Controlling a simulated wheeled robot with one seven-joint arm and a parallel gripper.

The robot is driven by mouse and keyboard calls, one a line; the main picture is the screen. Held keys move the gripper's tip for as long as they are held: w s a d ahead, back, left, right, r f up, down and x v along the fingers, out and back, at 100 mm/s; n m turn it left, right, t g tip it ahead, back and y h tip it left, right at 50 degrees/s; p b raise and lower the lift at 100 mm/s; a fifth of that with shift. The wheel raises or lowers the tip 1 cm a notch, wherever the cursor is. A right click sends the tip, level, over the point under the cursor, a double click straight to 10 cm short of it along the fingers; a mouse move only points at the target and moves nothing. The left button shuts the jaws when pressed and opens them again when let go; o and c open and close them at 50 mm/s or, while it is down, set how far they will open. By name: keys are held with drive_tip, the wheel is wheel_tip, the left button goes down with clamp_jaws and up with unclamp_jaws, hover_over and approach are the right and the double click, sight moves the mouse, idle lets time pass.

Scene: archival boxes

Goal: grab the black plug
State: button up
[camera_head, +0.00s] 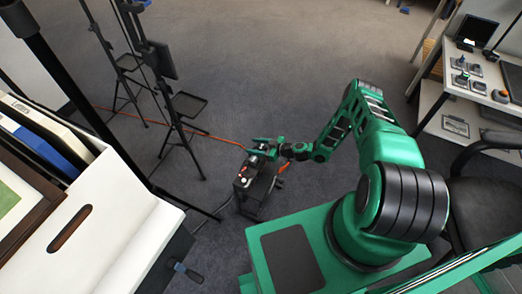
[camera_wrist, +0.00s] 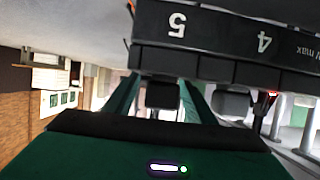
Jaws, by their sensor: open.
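My gripper (camera_head: 266,150) is at the end of my outstretched green arm, over a black box-like unit (camera_head: 250,199) on the floor. In the wrist view, the gripper (camera_wrist: 163,98) is open, with one green finger on each side of a small black block that looks like the black plug (camera_wrist: 162,92). The plug sits against a black strip (camera_wrist: 200,62) marked with 4 and 5, which appears upside down. I cannot tell whether the fingers touch the plug. In the head view my gripper hides the plug.
A second dark block (camera_wrist: 232,102) sits close beside the right finger. An orange cable (camera_head: 215,137) crosses the carpet. Black stands (camera_head: 180,125) are to the left, a white box (camera_head: 85,225) at lower left, a desk (camera_head: 470,90) and dark chair (camera_head: 475,190) at right.

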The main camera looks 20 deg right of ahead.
drive_tip(key=c, duration=1.2)
drive_tip(key=shift+o, duration=0.2)
drive_tip(key=shift+r, duration=0.1)
